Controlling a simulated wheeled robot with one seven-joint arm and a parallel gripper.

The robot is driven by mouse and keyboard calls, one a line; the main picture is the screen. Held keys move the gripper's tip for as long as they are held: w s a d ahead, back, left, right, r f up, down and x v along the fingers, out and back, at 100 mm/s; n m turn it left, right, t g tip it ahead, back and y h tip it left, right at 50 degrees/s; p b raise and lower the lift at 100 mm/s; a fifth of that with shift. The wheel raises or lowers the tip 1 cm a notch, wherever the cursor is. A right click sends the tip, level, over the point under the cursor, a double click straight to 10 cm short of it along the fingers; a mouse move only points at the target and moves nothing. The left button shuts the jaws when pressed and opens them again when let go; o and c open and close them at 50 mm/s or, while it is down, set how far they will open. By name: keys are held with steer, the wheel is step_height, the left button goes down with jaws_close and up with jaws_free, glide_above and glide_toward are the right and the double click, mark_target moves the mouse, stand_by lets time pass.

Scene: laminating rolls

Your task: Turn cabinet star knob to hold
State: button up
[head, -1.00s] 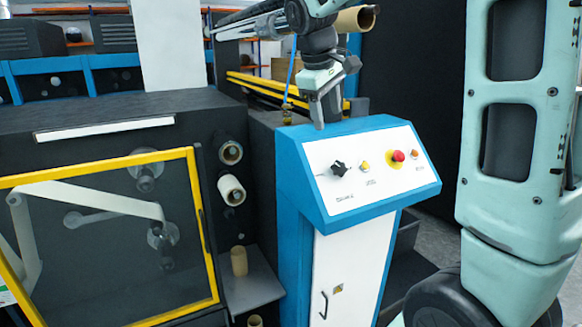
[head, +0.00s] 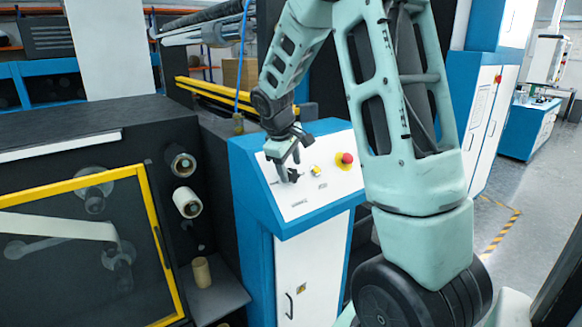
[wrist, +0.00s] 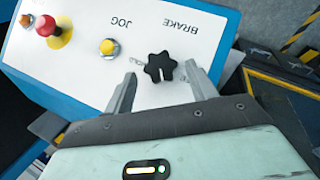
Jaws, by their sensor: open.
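The black star knob (wrist: 160,67) sits on the sloped white panel (wrist: 85,75) of the blue cabinet, near the printed word BRAKE in the wrist view. My gripper (wrist: 158,90) is open, with one finger on each side below the knob in that view. The fingertips are close to the knob; I cannot tell whether they touch it. In the head view my gripper (head: 287,172) is over the left part of the panel (head: 300,205) and largely hides the knob.
A yellow button (wrist: 107,46) and a red mushroom button (wrist: 46,26) on a yellow disc share the panel. The machine with a yellow-framed guard (head: 85,170) stands left of the cabinet. Open floor (head: 500,220) lies at the right.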

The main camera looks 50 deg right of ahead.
steer(key=shift+x, duration=1)
steer(key=c, duration=1)
